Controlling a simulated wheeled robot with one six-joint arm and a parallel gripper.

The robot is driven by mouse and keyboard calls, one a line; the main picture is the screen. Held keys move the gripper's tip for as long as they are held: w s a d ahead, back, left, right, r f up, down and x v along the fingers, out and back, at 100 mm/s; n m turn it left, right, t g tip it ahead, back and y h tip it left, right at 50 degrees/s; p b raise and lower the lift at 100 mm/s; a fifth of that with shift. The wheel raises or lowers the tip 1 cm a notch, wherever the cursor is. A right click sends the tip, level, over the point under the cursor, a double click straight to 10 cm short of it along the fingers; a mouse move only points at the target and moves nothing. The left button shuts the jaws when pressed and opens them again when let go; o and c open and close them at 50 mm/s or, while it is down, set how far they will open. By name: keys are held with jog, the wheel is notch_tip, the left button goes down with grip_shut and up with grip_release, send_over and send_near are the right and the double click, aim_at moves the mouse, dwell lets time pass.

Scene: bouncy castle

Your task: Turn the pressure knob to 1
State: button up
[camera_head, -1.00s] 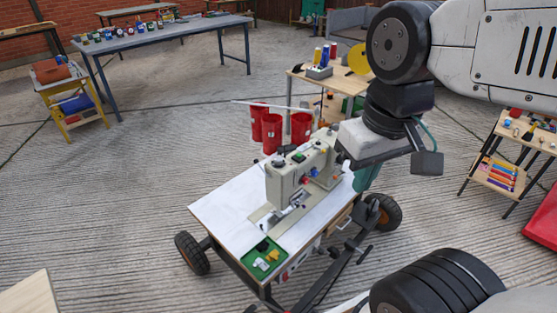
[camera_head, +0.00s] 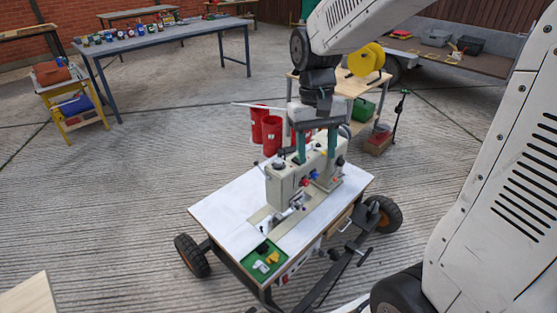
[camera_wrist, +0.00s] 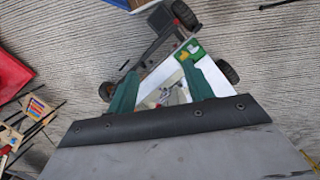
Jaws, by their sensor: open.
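A beige sewing machine (camera_head: 285,188) stands on a white-topped wheeled cart (camera_head: 226,208). It has a red knob (camera_head: 304,182) and a blue knob (camera_head: 314,174) on its side, plus dark parts on top. I cannot tell which is the pressure knob, and no numbers are readable. My gripper (camera_head: 316,160) hangs pointing down at the machine's upper body, its two green fingers apart and nothing seen between them. It partly hides the machine's top; contact cannot be told. In the wrist view, my gripper (camera_wrist: 160,68) frames the cart top and part of the machine (camera_wrist: 172,94).
A green tray (camera_head: 262,262) with small items lies at the cart's front corner. Red bins (camera_head: 272,134) stand behind the machine, before a wooden table. A blue-grey table (camera_head: 165,36) with several small items stands far left. Concrete floor left of the cart is clear.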

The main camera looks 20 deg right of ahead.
jog(key=w+d+f+m, duration=0.1)
jog(key=w+f+m, duration=0.1)
jog(key=w+f, duration=0.5)
jog(key=w+d+f+m, duration=0.2)
jog(key=w+f, duration=0.5)
jog(key=w, duration=0.4)
jog(key=w+d+f+m, duration=0.1)
jog(key=w+f+m, duration=0.1)
jog(key=w+f, duration=0.6)
jog(key=shift+w+d+t, duration=0.2)
jog(key=shift+w+t, duration=0.1)
jog(key=shift+w, duration=0.4)
jog(key=r+m+t, duration=0.1)
jog(key=m, duration=0.1)
send_over(279, 161)
jog(key=shift+w+r, duration=0.1)
jog(key=shift+r, duration=0.05)
jog(key=shift+m+t, duration=0.3)
jog(key=shift+f, duration=0.3)
notch_tip(279, 161, down, 7)
jog(key=shift+f, duration=0.1)
jog(key=c, duration=1)
